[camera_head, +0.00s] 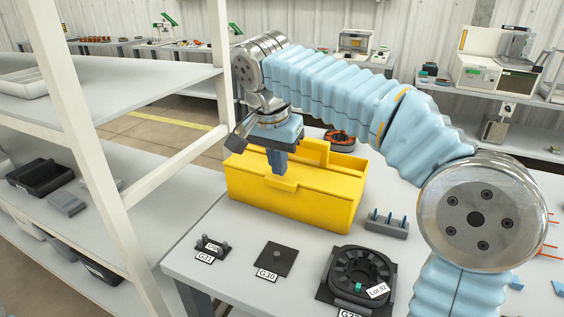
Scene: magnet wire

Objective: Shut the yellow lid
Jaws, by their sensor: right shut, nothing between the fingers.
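The yellow box (300,208) stands on the near table in the middle of the view. Its yellow lid (335,178) looks flat on top, with a raised handle (316,150); I cannot tell whether it is fully closed. My right gripper (278,170) is shut and empty, pointing down at the lid's front edge, just above the small yellow tab. I cannot tell whether the fingertips touch the lid. My right arm hides part of the area behind the box. My left gripper is not in view.
In front of the box are a small black holder (212,247), a black plate (276,258) and a round black part (357,272). A grey pegged block (387,224) is right of it. A white shelf rack (105,170) stands close on the left.

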